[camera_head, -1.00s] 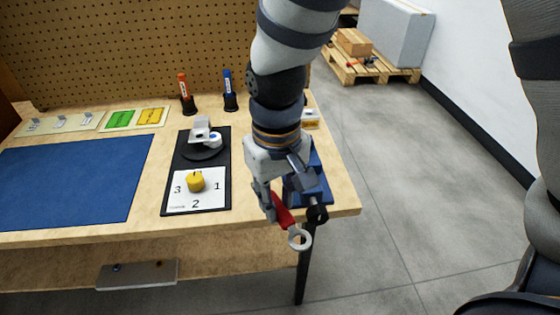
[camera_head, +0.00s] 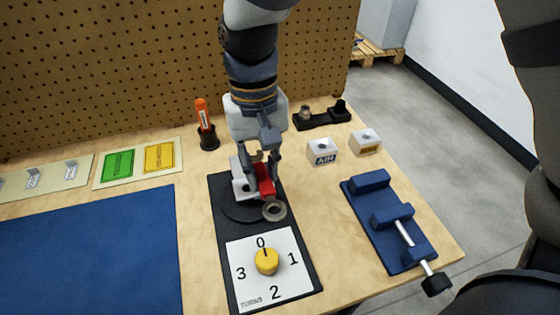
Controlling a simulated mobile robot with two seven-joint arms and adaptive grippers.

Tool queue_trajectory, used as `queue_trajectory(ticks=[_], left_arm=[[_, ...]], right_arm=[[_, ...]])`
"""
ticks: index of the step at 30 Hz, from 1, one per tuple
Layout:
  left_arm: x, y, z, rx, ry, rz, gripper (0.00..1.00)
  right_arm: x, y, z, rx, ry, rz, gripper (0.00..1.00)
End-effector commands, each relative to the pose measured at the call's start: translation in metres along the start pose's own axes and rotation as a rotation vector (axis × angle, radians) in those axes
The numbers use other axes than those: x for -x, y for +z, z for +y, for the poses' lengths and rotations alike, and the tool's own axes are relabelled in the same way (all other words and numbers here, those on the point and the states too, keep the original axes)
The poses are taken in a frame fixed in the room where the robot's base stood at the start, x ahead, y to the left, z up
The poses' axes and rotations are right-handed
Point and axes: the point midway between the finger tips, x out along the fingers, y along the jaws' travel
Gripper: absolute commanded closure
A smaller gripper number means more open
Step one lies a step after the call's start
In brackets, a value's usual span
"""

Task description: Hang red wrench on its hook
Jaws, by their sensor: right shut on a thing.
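My right gripper (camera_head: 257,168) is shut on the red wrench (camera_head: 265,181), whose red handle is between its fingers. The wrench's grey ring end (camera_head: 274,210) points down and toward the front, over the black board. From this view I cannot tell whether it touches the device behind it. The brown pegboard (camera_head: 150,70) stands along the back of the bench. No hook for the wrench can be made out on it; my right arm covers part of it. My left gripper is not in view.
A black board with a yellow knob (camera_head: 267,261) lies below the gripper. A blue vise (camera_head: 385,222) is at the right, white blocks (camera_head: 322,151) behind it. An orange marker (camera_head: 203,115) stands in a black holder. A blue mat (camera_head: 90,255) leaves free room at left.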

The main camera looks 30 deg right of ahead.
Motion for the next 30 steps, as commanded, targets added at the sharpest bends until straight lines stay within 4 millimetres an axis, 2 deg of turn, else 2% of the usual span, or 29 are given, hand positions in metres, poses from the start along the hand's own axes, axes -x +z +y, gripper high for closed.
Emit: queue_trajectory(ticks=[6,14,20,24,30], left_arm=[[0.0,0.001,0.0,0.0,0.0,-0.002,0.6],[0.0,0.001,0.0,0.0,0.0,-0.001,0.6],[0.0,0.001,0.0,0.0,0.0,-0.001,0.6],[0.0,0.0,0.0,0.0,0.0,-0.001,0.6],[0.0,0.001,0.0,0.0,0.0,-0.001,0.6]], right_arm=[[0.031,-0.031,-0.038,-0.295,-0.051,-0.146,1.0],[0.082,-0.062,-0.075,-0.714,-0.209,-0.358,1.0],[0.13,-0.081,-0.095,-1.065,-0.425,-0.511,1.0],[0.168,-0.093,-0.105,-1.309,-0.634,-0.598,1.0],[0.219,-0.105,-0.114,-1.582,-0.958,-0.657,1.0]])
